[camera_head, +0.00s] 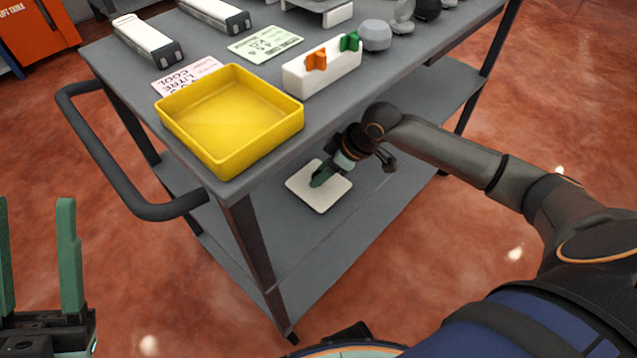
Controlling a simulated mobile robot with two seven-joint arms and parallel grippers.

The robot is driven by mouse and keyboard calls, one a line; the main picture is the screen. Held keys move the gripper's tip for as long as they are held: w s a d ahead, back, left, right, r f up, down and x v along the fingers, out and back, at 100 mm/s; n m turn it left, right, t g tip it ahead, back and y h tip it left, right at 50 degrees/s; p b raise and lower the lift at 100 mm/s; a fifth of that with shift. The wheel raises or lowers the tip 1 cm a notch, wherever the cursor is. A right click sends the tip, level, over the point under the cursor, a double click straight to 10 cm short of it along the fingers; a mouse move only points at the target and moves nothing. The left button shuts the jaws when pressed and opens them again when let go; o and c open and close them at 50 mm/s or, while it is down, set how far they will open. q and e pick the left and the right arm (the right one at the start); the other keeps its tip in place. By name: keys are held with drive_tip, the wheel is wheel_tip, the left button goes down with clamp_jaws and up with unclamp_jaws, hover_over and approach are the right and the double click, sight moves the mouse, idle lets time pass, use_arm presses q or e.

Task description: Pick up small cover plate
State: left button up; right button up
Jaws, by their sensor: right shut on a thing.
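The small cover plate (328,200) is a flat white square with rounded corners. It is at the lower shelf of the grey cart, below the front edge of the top. I cannot tell whether the plate still touches the shelf. My left gripper (36,265) is at the lower left of the view, with green fingers apart and nothing between them, away from the cart.
The cart top (335,118) overhangs the lower shelf (275,225). On top are a yellow tray (205,118), a white block with orange and green knobs (322,72), printed cards (265,44), white devices (148,38) and grey round parts (376,36). A black handle (100,150) juts left.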

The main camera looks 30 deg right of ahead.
sight(345, 192)
clamp_jaws()
drive_tip(key=shift+r, duration=0.1)
drive_tip(key=shift+r+p, duration=0.45)
drive_tip(key=shift+r, duration=0.1)
drive_tip(key=shift+s+d+r, duration=0.1)
drive_tip(key=shift+r, duration=0.15)
drive_tip(key=s+d+p, duration=0.1)
drive_tip(key=s+d, duration=0.2)
drive_tip(key=s, duration=0.1)
drive_tip(key=shift+d+p, duration=0.25)
drive_tip(key=shift+p, duration=0.1)
drive_tip(key=shift+s+d, duration=0.6)
drive_tip(key=shift+s, duration=0.05)
use_arm(q)
drive_tip(key=w+f+n+g+y+p, duration=0.1)
drive_tip(key=w+f+n+y, duration=0.1)
drive_tip(key=f, duration=0.4)
drive_tip(key=w+a+f+n+g+y+p, duration=0.1)
drive_tip(key=w+f+n+g+y, duration=0.1)
drive_tip(key=f+y, duration=0.3)
drive_tip(key=w+a+f+n+g+y+p, duration=0.1)
drive_tip(key=w+f+n+g+y, duration=0.1)
drive_tip(key=f, duration=0.4)
drive_tip(key=shift+w+f+n+y+p, duration=0.35)
drive_tip(key=shift+w+n+y, duration=0.2)
drive_tip(key=shift+n+y, duration=0.35)
use_arm(e)
drive_tip(key=s+d, duration=0.7)
drive_tip(key=s, duration=0.1)
drive_tip(key=shift+f, duration=0.15)
